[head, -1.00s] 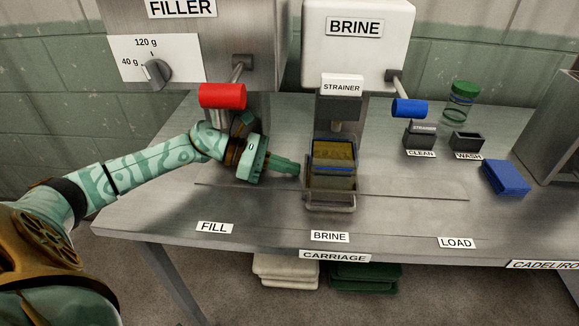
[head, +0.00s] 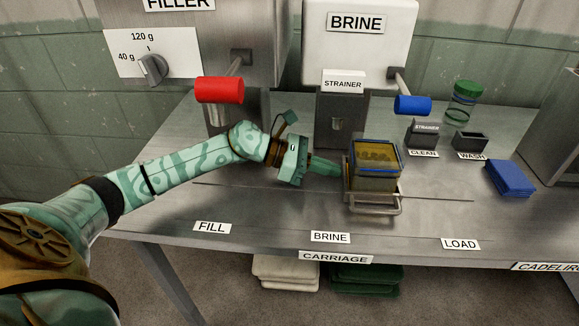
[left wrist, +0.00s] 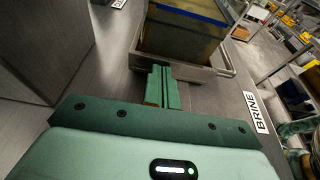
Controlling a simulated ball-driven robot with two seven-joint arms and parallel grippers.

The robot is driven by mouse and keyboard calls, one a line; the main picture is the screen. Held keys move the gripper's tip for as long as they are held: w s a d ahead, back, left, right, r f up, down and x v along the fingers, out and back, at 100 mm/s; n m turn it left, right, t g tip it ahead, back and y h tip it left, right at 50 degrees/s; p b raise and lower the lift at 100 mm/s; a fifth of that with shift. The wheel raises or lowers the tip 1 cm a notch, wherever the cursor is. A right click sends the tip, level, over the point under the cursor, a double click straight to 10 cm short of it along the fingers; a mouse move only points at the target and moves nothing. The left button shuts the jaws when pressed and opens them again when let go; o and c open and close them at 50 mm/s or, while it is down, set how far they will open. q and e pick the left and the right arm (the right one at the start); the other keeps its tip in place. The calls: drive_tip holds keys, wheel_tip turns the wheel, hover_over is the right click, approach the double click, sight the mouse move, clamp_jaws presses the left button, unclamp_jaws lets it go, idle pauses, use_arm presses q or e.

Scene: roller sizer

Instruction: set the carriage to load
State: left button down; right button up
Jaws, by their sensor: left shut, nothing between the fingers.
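The carriage (head: 374,203) is a metal tray with a front handle bar, and it carries a clear container (head: 375,170) with a blue band and yellowish contents. It stands between the BRINE label (head: 330,237) and the LOAD label (head: 460,244), nearer BRINE. My left gripper (head: 338,168) is shut and empty, its fingertips at the carriage's left side. In the left wrist view the closed fingers (left wrist: 162,88) point at the wall of the carriage (left wrist: 183,65); I cannot tell for sure whether they touch. My right gripper is not in view.
The FILL label (head: 212,227) is at the left. Behind stand the filler with a red handle (head: 219,90) and the brine unit with a blue handle (head: 412,105). A blue cloth-like stack (head: 510,178) lies at the right. The counter between carriage and stack is clear.

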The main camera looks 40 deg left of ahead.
use_arm(q)
drive_tip(key=w+d, duration=0.2)
drive_tip(key=d, duration=0.2)
drive_tip(key=w+d, duration=0.3)
drive_tip(key=d, duration=0.1)
drive_tip(key=w+d, duration=0.3)
drive_tip(key=d, duration=0.2)
drive_tip(key=shift+w+d, duration=0.1)
drive_tip(key=shift+d+r, duration=0.1)
drive_tip(key=shift+d, duration=0.05)
drive_tip(key=shift+r, duration=0.1)
drive_tip(key=shift+a+r, duration=0.1)
drive_tip(key=shift+a, duration=0.25)
drive_tip(key=s+a, duration=0.2)
drive_tip(key=a, duration=0.2)
drive_tip(key=s+a, duration=0.3)
drive_tip(key=a, duration=0.1)
drive_tip(key=s+a, duration=0.2)
drive_tip(key=a, duration=0.2)
drive_tip(key=shift+s+r+p, duration=0.1)
drive_tip(key=shift+s+p, duration=0.25)
drive_tip(key=shift+s, duration=0.05)
